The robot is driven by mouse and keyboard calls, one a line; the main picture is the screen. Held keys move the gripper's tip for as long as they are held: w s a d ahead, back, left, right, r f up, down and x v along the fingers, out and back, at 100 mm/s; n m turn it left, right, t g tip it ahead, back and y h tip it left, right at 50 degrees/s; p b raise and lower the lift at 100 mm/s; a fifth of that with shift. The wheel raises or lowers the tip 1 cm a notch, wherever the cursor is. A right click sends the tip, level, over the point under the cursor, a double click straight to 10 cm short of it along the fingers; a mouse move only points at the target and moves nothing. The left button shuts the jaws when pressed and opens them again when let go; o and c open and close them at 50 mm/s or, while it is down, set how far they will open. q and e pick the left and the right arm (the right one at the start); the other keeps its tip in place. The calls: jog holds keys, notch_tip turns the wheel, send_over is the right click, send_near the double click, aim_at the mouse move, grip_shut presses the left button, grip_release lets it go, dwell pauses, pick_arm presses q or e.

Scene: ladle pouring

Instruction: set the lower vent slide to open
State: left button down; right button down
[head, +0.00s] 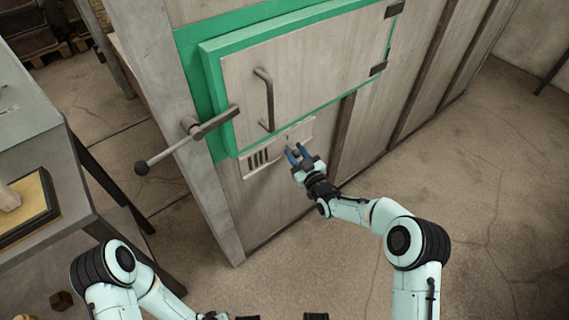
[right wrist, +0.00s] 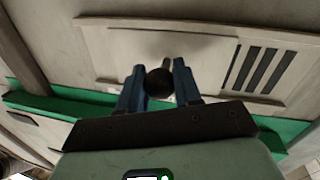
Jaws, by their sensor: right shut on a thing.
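The lower vent (head: 247,171) is a pale plate low on the cabinet front, under the green-framed door. Several dark slots (head: 258,158) show at its left end in the head view. Its slide has a dark round knob (right wrist: 159,83), to the right of the slots in the head view. In the right wrist view the slots (right wrist: 258,70) lie to the right of the knob. My right gripper (head: 299,154) has blue fingers, which are shut on the knob from both sides.
The door (head: 300,75) above has a vertical handle (head: 268,100) and a long lever with a ball end (head: 142,168) that sticks out to the left. A grey table (head: 60,150) with a yellow-topped tray (head: 50,212) stands at the left. The floor (head: 480,210) at the right is clear.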

jog(key=shift+w+d+f, duration=0.1)
jog(key=shift+w+d, duration=0.1)
jog(key=shift+d, duration=0.1)
pick_arm(q)
jog(key=shift+s+a+f, duration=0.1)
jog(key=shift+s+f, duration=0.3)
jog(key=shift+s, duration=0.15)
pick_arm(e)
jog(key=shift+d, duration=0.1)
jog(key=c, duration=0.8)
grip_release()
pick_arm(q)
jog(key=shift+w+r, duration=0.1)
